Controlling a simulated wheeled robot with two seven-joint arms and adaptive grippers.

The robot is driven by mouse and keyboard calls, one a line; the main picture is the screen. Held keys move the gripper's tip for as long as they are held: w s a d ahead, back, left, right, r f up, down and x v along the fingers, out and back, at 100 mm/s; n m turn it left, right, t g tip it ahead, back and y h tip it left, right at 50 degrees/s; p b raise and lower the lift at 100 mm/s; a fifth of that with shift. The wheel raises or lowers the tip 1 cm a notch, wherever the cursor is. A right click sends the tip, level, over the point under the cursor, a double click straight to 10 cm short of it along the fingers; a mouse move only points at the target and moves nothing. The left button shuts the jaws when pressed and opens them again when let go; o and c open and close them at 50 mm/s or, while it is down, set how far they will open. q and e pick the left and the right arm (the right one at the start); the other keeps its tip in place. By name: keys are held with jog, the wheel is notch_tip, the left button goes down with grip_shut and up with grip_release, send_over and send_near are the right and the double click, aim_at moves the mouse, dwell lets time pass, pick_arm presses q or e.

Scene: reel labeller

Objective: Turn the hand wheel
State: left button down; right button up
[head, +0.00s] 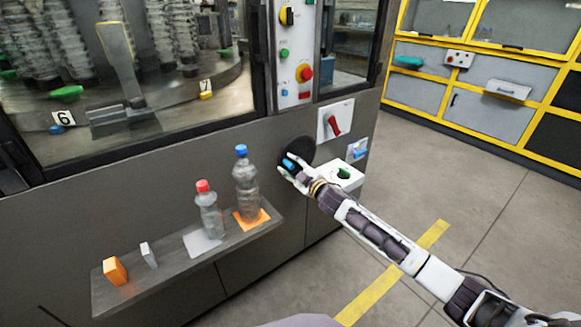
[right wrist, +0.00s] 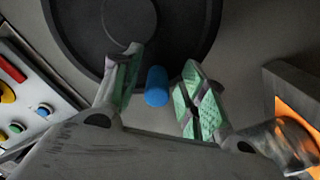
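The hand wheel is a dark round disc (head: 299,148) on the grey machine front, left of a red switch. It also fills the top of the right wrist view (right wrist: 190,32). Its blue handle (right wrist: 157,87) sticks out near the rim and also shows in the head view (head: 289,163). My right gripper (right wrist: 161,62) is at the wheel, its green-padded fingers on either side of the handle. Small gaps show between handle and pads, so the gripper is open around it. My left gripper is not in view.
A red rotary switch (head: 334,120) and a white box with a green button (head: 344,173) are close to the wheel. A shelf (head: 120,303) at lower left carries two bottles and small blocks. A control panel (head: 293,60) is above. The floor to the right is clear.

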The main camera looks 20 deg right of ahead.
jog(key=shift+s+f, duration=0.1)
jog(key=shift+s, duration=0.1)
jog(key=v, duration=1.1)
jog(key=shift+s, duration=0.3)
dwell(0.7)
jog(key=shift+d, duration=0.15)
dwell(0.3)
